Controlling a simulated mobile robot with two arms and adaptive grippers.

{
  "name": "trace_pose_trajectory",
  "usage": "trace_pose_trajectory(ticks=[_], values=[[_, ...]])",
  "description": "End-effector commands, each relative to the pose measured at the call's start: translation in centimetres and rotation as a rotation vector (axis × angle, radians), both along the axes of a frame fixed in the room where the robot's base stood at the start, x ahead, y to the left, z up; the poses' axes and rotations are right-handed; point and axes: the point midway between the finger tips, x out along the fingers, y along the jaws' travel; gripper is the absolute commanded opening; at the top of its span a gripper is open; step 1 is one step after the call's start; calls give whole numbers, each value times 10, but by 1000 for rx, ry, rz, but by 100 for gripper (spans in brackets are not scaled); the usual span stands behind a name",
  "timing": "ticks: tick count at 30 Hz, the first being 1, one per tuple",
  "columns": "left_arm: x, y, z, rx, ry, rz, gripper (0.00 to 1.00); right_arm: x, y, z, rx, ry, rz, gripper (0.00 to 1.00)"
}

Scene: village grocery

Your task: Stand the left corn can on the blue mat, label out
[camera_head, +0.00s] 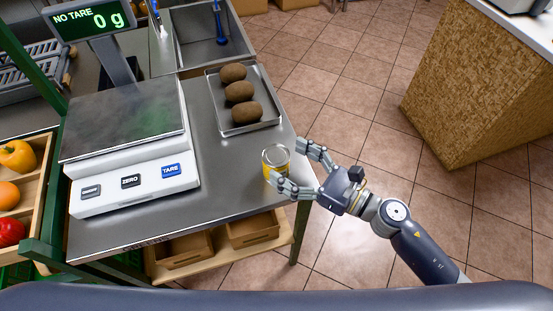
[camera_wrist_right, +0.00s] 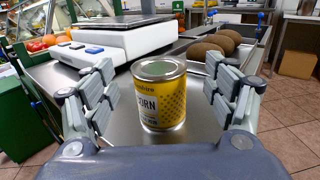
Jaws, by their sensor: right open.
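A yellow corn can (camera_head: 276,160) with a silver lid stands upright on the steel counter (camera_head: 205,205), close to its right edge. In the right wrist view the can (camera_wrist_right: 160,98) shows its CORN label turned towards the camera and a little left. My right gripper (camera_head: 287,163) is open, with its fingers on either side of the can. In the right wrist view gaps show between the can and both fingers. No blue mat and no clear second corn can are in view. My left gripper is not in view.
A scale (camera_head: 125,140) reading 0 g fills the counter's left side. A metal tray (camera_head: 259,127) with three brown potato-like items lies behind the can. A sink (camera_head: 205,58) is farther back. Produce crates (camera_head: 40,165) stand at left. The counter front between scale and can is clear.

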Motion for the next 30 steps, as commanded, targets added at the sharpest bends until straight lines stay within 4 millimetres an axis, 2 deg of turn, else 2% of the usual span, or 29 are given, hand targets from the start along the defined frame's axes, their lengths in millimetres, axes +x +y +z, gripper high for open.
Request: trace_pose_trajectory(ticks=[3, 7, 16, 17, 24, 26, 27, 30], values=[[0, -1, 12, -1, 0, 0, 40, 11, 17, 2, 5, 0, 0, 78], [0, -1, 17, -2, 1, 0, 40, 20, 31, -1, 2, 0, 0, 78], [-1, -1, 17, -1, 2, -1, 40, 24, 36, -3, 1, 0, 0, 78], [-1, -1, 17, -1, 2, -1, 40, 24, 36, -3, 1, 0, 0, 76], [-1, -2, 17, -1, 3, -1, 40, 23, 35, -3, 1, 0, 0, 23], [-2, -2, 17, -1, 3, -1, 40, 23, 35, -3, 1, 0, 0, 23], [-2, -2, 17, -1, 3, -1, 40, 24, 36, -2, 3, -1, 0, 18], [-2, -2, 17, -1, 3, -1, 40, 24, 36, -2, 2, 0, 0, 18]])
